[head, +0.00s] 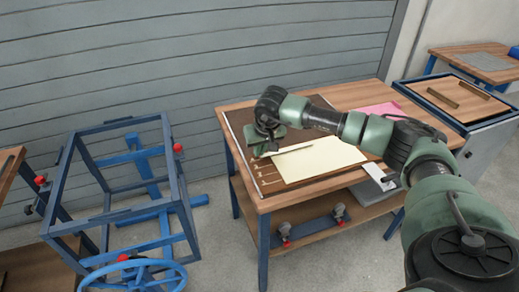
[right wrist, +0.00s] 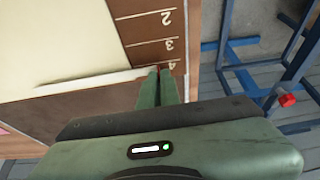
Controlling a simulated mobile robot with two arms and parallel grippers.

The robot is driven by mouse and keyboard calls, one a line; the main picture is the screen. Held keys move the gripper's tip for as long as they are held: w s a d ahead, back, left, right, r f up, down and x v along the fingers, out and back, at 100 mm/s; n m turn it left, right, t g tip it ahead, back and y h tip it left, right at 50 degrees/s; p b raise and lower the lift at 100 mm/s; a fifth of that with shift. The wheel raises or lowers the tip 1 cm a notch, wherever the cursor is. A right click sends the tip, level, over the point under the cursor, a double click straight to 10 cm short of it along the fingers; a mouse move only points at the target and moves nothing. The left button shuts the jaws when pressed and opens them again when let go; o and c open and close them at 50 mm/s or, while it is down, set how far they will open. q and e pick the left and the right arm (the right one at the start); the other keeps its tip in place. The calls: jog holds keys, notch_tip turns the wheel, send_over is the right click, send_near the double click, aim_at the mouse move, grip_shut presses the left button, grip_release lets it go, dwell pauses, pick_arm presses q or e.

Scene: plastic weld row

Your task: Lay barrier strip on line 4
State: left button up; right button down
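The barrier strip (right wrist: 95,80) is a thin, pale bar along the edge of a cream sheet (head: 322,158). It also shows in the head view (head: 291,149). My right gripper (right wrist: 158,72) has its fingers close together on one end of the strip. The number 4 mark (right wrist: 172,65) is right beside the fingertips on the brown board (right wrist: 110,110), and the strip runs roughly level with it. The fingers hide part of line 4. I cannot tell whether the strip touches the board. My left gripper is not in view.
Lines 2 and 3 (right wrist: 150,42) are bare at their marked ends. A pink sheet (head: 380,109) and a white card (head: 379,176) lie on the wooden table (head: 350,96). A blue frame (head: 112,212) stands on the floor to the left.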

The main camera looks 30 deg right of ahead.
jog(key=shift+f, duration=0.45)
dwell(0.4)
jog(key=c, duration=1.2)
grip_release()
jog(key=shift+o, duration=0.2)
jog(key=shift+r, duration=0.15)
jog(key=shift+r+p, duration=2)
jog(key=shift+r, duration=1.45)
